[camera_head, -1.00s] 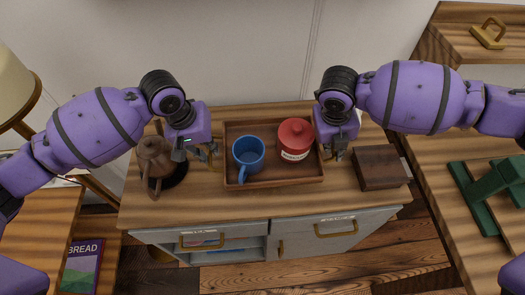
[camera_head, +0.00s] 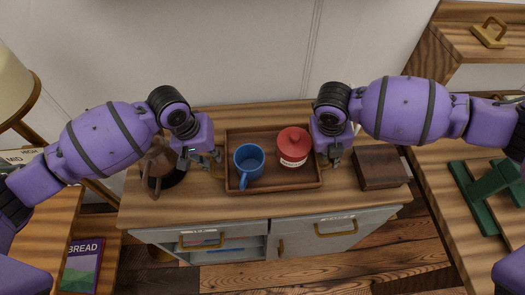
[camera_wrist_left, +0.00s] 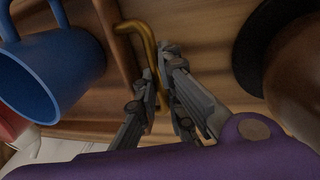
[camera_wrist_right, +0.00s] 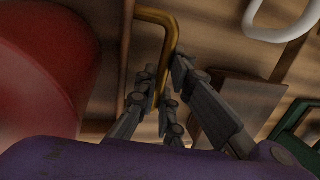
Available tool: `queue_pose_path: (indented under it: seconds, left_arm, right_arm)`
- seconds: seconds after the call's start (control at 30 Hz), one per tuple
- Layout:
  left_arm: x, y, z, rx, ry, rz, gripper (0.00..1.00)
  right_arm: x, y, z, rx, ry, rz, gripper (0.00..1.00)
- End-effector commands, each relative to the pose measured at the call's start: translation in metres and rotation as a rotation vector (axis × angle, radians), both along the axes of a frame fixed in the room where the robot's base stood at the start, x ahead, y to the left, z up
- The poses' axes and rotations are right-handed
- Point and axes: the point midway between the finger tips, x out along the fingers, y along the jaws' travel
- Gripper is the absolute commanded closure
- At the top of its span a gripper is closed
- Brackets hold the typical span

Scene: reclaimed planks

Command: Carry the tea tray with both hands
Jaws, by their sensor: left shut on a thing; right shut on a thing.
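The wooden tea tray (camera_head: 290,186) is over the middle of the cabinet top; I cannot tell whether it touches the wood. A blue mug (camera_head: 248,160) stands upright in its left half, and a red lidded pot (camera_head: 293,148) with a white label stands in its right half. My left gripper (camera_head: 214,160) is shut on the tray's left brass handle, which shows in the left wrist view (camera_wrist_left: 147,42). My right gripper (camera_head: 334,158) is shut on the right brass handle, seen in the right wrist view (camera_wrist_right: 160,20). Both fingertip pairs are partly hidden in the head view.
A brown pitcher (camera_head: 160,165) stands on a dark round base close to my left gripper. A dark wooden box (camera_head: 381,168) lies right of my right gripper. The cabinet top's front strip (camera_head: 270,205) is clear. A green stand (camera_head: 490,188) is on the right-hand surface.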

Motion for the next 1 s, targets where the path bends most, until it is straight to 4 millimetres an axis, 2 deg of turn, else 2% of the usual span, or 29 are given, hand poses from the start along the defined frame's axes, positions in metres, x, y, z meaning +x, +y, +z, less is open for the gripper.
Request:
queue_pose_path:
  seconds: [0.03, 0.07, 0.2, 0.73, 0.87, 1.0]
  left_arm:
    - [0.001, 0.001, -0.001, 0.002, -0.003, 0.002, 1.00]
    - [0.001, 0.001, -0.002, 0.003, -0.002, 0.002, 0.89]
    - [0.000, 0.001, -0.002, 0.003, -0.001, 0.001, 0.73]
    - [0.000, 0.000, 0.000, 0.000, -0.001, 0.000, 0.73]
    - [-0.001, 0.003, 0.012, -0.001, -0.002, -0.001, 0.73]
    - [-0.003, 0.007, 0.033, 0.000, -0.003, 0.000, 0.73]
  right_arm:
    - [0.001, -0.002, -0.001, -0.004, -0.003, -0.002, 1.00]
    - [0.000, -0.002, -0.002, -0.005, -0.001, -0.002, 0.90]
    - [0.000, -0.001, -0.001, -0.003, -0.002, -0.002, 0.73]
    - [0.000, 0.000, -0.002, -0.001, 0.000, -0.001, 0.73]
    - [0.000, 0.000, -0.002, 0.000, 0.000, 0.000, 0.73]
    - [0.000, 0.000, -0.002, 0.000, 0.000, 0.000, 0.73]
